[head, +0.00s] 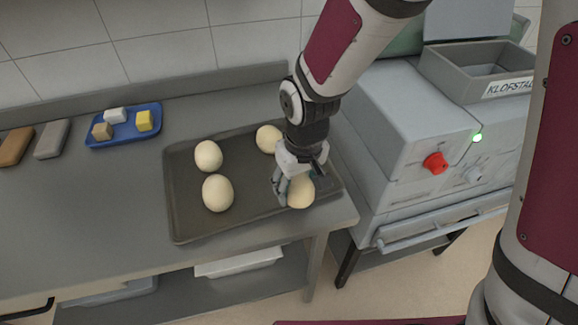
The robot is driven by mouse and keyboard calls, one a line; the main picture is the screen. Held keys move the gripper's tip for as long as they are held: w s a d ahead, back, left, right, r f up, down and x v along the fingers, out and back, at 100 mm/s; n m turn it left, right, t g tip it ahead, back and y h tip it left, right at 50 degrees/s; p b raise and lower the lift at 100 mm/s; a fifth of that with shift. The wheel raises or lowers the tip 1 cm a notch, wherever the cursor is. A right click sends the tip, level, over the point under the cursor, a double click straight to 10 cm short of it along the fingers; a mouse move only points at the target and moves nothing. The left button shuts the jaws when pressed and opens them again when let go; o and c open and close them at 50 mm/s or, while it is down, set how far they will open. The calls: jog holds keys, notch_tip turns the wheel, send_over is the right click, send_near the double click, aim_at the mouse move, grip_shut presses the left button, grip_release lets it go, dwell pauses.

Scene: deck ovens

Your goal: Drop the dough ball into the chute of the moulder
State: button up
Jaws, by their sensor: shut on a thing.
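My gripper (294,190) points down over the right side of a dark tray (250,212). It is shut on a pale dough ball (301,192) at the tray's front right; whether this ball still touches the tray I cannot tell. Three other dough balls lie on the tray: one at the back left (208,156), one at the front left (218,193), and one at the back (269,138), left of my wrist. The moulder (410,120) stands right of the table, with a grey open-topped box-like chute (478,66) on top, labelled "KLOFSTAD".
A blue tray (125,138) with small blocks sits at the back left of the steel table (90,210). A brown block (15,147) and a grey block (52,139) lie left of it. The moulder's front has a red knob (435,163), a lit green lamp (477,137) and a rail (440,222).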

jog(key=s+d, duration=0.2)
jog(key=s, duration=0.5)
jog(key=shift+s+r, duration=0.15)
jog(key=shift+r, duration=0.2)
jog(key=shift+d, duration=0.1)
